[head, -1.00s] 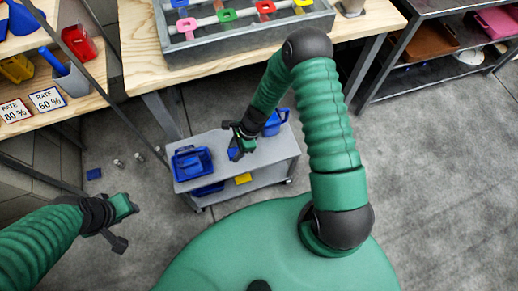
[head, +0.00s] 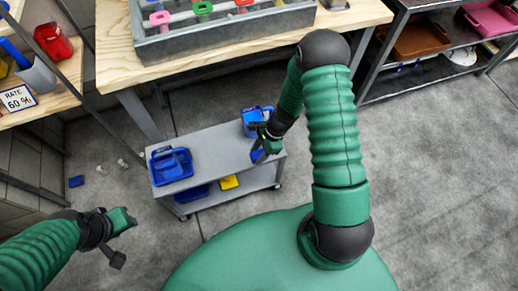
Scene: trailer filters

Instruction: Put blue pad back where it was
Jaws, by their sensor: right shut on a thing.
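My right gripper (head: 266,150) is shut on a small blue thing (head: 257,156), probably the blue pad, over the right end of the grey cart (head: 214,149). The gripper partly hides it, and I cannot tell whether it touches the cart top. A blue caddy (head: 171,165) stands on the cart's left end. A second blue caddy (head: 254,115) stands at the back right, just behind my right gripper. My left gripper (head: 125,238) is open and empty, over the floor at the lower left.
A small blue block (head: 76,181) and small pale pieces (head: 122,163) lie on the floor left of the cart. A yellow item (head: 229,182) is on the cart's lower shelf. A wooden bench (head: 240,48) stands behind. Floor at the right is clear.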

